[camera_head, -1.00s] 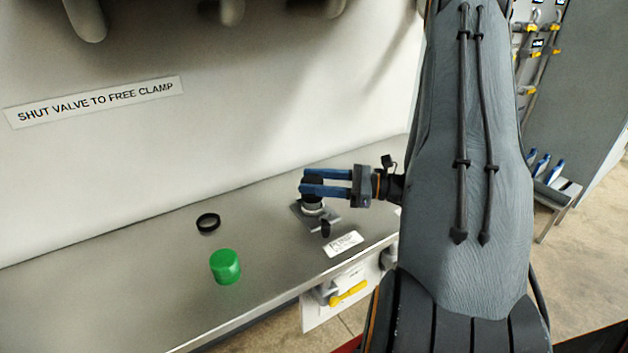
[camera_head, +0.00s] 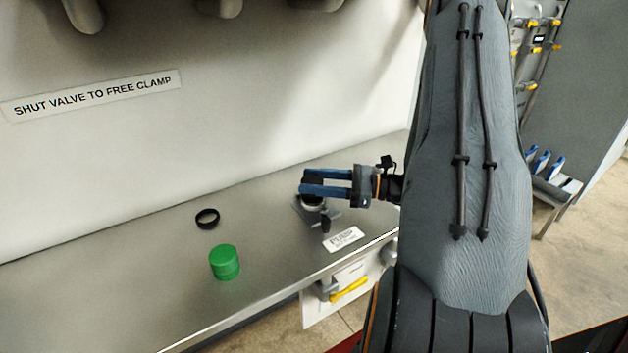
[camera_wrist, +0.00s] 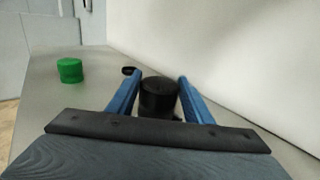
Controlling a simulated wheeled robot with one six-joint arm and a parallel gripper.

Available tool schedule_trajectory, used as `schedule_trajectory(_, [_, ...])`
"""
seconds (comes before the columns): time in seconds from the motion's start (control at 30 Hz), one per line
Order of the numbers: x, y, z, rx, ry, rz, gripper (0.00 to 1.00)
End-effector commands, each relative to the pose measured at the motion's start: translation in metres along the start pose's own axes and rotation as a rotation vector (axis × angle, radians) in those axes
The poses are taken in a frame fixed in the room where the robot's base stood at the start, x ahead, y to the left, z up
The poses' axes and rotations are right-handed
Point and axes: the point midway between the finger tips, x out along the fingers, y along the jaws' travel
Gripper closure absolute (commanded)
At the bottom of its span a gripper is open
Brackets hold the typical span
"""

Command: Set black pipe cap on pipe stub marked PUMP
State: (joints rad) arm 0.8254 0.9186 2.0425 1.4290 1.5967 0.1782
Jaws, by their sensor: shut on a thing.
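The black pipe cap (camera_wrist: 158,96) is between the blue fingers of my gripper (camera_wrist: 157,92) in the wrist view. In the head view my gripper (camera_head: 308,182) is shut on the cap, right over the pipe stub (camera_head: 313,203). The stub stands on a grey base plate on the steel bench, beside a label reading PUMP (camera_head: 343,239). The cap is at the stub's top; the fingers cover much of it, and I cannot tell whether it is fully seated.
A green cap (camera_head: 225,262) and a black ring (camera_head: 207,218) lie on the bench (camera_head: 120,285) to the left. A dark lever (camera_head: 325,224) sits by the stub. A white wall with a sign (camera_head: 92,95) rises behind. A yellow-handled valve (camera_head: 349,290) is below the front edge.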

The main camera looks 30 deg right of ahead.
Motion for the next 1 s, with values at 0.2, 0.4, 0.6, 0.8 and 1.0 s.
schedule_trajectory(0.2, [0.0, -0.0001, -0.0055, 0.0, 0.0, 0.0, 0.76])
schedule_trajectory(0.4, [-0.0001, 0.0, -0.0055, 0.0, 0.0, 0.0, 0.76])
schedule_trajectory(0.6, [0.0, 0.0, -0.006, 0.0, 0.0, 0.0, 0.76])
schedule_trajectory(0.8, [0.0, -0.0001, -0.0086, 0.0, 0.0, 0.0, 0.76])
schedule_trajectory(1.0, [-0.0001, 0.0, -0.0098, 0.0, 0.0, 0.0, 0.42])
